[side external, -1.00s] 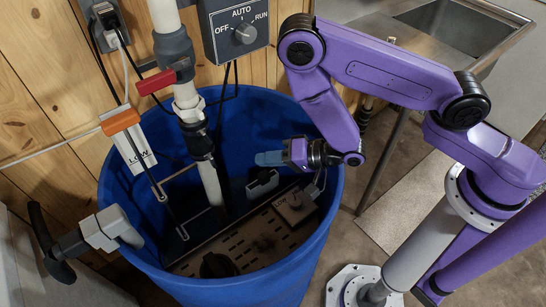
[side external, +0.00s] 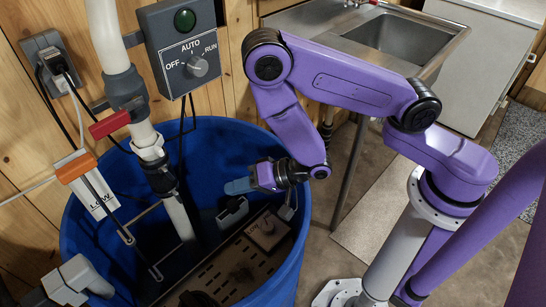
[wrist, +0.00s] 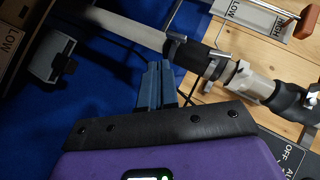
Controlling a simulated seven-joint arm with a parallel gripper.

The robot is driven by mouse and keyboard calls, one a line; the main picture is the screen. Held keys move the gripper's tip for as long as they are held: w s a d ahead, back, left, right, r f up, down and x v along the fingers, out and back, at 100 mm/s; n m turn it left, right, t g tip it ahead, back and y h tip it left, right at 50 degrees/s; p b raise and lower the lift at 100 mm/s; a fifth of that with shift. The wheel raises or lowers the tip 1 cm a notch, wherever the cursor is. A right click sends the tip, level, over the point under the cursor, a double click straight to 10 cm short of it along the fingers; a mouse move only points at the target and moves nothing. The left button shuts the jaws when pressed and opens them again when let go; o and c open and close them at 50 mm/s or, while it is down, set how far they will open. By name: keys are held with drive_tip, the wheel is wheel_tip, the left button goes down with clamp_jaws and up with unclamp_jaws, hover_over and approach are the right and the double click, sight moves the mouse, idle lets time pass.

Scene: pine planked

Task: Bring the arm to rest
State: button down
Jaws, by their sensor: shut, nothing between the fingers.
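My gripper (side external: 238,187) has blue-grey fingers pointing left, inside the mouth of the blue tub (side external: 78,225). In the wrist view the two fingers (wrist: 154,82) lie side by side, shut with nothing between them. The purple arm reaches over the tub's right rim from its stand on the right. The gripper appears above a small grey block (side external: 233,212) in the tub and apart from it. The tub's lower interior is dark.
A white pipe (side external: 182,215) with a red-handled valve (side external: 110,124) runs down into the tub, left of my gripper. A control box (side external: 178,45) with a green lamp is on the plank wall. A slotted plate (side external: 232,262) lies inside the tub. A steel sink (side external: 400,38) stands behind.

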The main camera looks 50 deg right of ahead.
drive_tip(key=s+d+r+n+g+h, duration=0.8)
drive_tip(key=s+d+r+n, duration=0.9)
drive_tip(key=s, duration=0.4)
drive_tip(key=shift+d+r+g, duration=0.35)
drive_tip(key=shift+d+g, duration=0.35)
